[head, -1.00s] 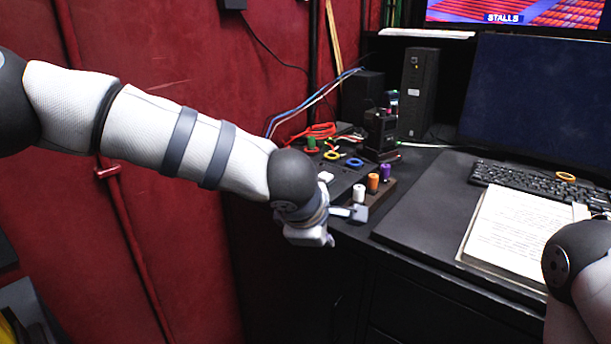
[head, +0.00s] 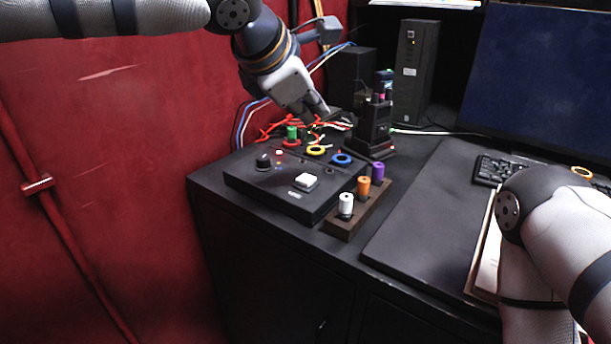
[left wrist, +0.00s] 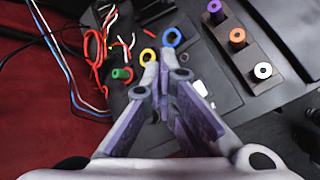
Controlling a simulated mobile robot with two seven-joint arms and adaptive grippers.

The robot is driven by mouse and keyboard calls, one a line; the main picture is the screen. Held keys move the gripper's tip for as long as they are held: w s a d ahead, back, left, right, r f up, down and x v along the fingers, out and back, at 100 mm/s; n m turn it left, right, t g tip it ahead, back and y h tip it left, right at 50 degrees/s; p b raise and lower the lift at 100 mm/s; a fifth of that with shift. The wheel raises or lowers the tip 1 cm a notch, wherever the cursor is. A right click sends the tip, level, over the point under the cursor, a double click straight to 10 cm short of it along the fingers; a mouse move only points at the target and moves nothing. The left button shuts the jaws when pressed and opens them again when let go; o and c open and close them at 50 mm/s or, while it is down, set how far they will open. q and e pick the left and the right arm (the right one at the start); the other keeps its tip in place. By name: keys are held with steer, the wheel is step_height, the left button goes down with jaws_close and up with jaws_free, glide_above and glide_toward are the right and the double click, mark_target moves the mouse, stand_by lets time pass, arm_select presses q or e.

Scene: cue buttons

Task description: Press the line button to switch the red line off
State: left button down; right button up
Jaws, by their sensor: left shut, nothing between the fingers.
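A black control box (head: 262,187) sits on the desk corner. I cannot read which one is the line button. My left gripper (head: 320,114) is shut and empty, pointing down above the cables behind the box, apart from the white button. My right gripper is out of view.
A green peg (head: 292,133), a yellow ring (head: 316,150) and a blue ring (head: 341,159) are at the box's back. A wooden rack (head: 352,222) holds white, orange and purple pegs. A dark device (head: 374,128) and loose cables stand behind. A keyboard (head: 489,170) lies right.

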mark_target(309, 179)
arm_select(q)
steer(key=shift+f, duration=4.3)
steer(key=shift+f, duration=0.45)
steer(key=shift+f, duration=0.55)
steer(key=shift+r, duration=1)
steer(key=shift+r, duration=2.5)
